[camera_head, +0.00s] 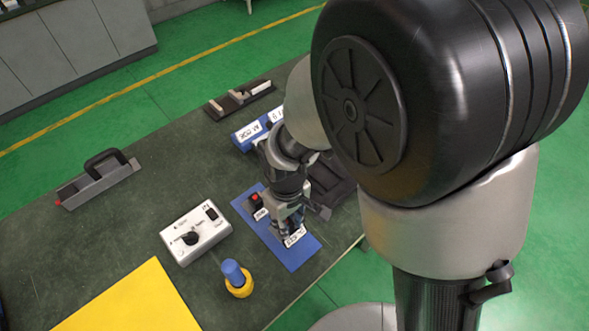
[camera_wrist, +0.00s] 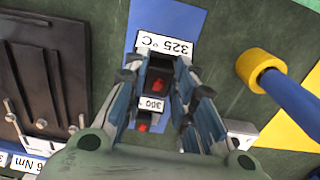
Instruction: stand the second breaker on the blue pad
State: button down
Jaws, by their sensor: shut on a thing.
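The blue pad (camera_head: 302,258) lies on the dark table in the head view, and part of it shows at the top of the wrist view (camera_wrist: 147,14). A black breaker with a red mark (camera_wrist: 158,84) is between the fingers of my gripper (camera_head: 291,217), which is shut on it. It is over the pad beside the white 325 °C label (camera_wrist: 166,46). My gripper hides most of it in the head view, and I cannot tell whether its base touches the pad. Another black and red breaker (camera_head: 256,201) stands on the pad's far-left part, by the 300 label (camera_wrist: 151,104).
A white control box (camera_head: 196,232) and a blue-handled yellow tool (camera_head: 236,278) stand left of the pad. A yellow sheet (camera_head: 130,300) is at the front. A black tray (camera_wrist: 62,70) lies close beside the gripper.

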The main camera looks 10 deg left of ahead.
jog(key=shift+f+b, duration=0.75)
jog(key=shift+f, duration=1.8)
jog(key=shift+f, duration=0.2)
jog(key=c, duration=1.3)
grip_release()
jog(key=shift+r, duration=0.15)
